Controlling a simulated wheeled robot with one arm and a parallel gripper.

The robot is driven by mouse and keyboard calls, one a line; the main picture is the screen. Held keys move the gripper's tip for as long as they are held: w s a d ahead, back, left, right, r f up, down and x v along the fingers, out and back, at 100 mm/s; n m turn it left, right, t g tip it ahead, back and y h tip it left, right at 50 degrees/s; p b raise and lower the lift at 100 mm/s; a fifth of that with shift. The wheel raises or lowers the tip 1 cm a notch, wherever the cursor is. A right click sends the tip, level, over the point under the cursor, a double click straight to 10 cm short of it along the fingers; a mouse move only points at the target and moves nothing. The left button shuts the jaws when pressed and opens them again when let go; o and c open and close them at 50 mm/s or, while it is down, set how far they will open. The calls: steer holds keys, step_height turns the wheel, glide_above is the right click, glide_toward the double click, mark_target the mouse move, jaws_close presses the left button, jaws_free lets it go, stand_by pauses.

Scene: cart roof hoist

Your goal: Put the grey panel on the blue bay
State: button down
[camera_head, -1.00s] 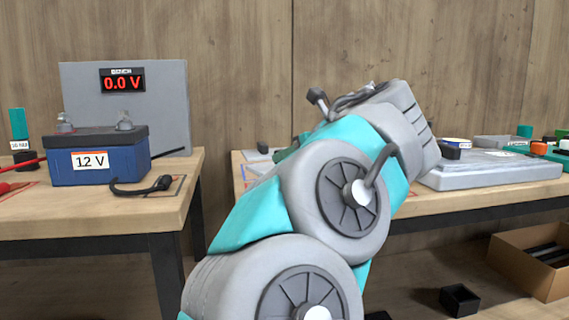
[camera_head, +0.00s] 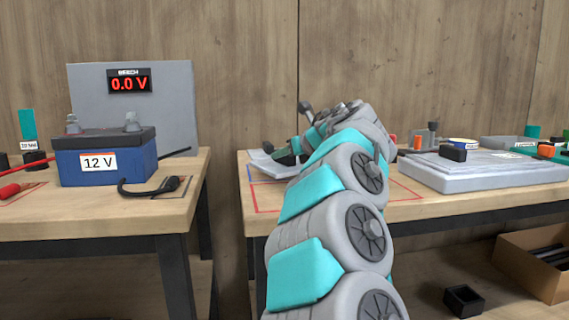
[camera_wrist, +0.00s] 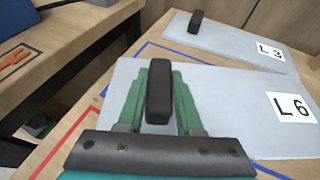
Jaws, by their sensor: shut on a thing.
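My gripper (camera_wrist: 160,98) is shut on the black handle of a light grey panel labelled L6 (camera_wrist: 240,100), in the wrist view. Its green jaws stand on both sides of the handle. The panel lies over or just above the blue-outlined bay (camera_wrist: 120,72) on the bench; I cannot tell whether it touches the wood. In the head view my gripper (camera_head: 290,152) is small and partly behind my arm. A corner of the grey panel (camera_head: 262,159) shows left of it, with a bit of blue line beside it.
A second grey panel labelled L3 (camera_wrist: 225,40) with a black handle lies behind. A red outline (camera_head: 405,190) marks the bench, nearer the front. A grey slab (camera_head: 485,172) stands at right. The left bench carries a blue 12 V battery (camera_head: 105,165); a gap separates the benches.

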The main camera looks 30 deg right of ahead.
steer(key=shift+f, duration=1.15)
steer(key=c, duration=0.6)
jaws_free()
steer(key=shift+f, duration=0.1)
steer(key=shift+o, duration=0.2)
steer(key=v, duration=1.1)
steer(key=shift+s+b, duration=0.25)
steer(key=shift+b, duration=0.1)
steer(key=shift+s+r, duration=0.25)
steer(key=shift+r, duration=0.1)
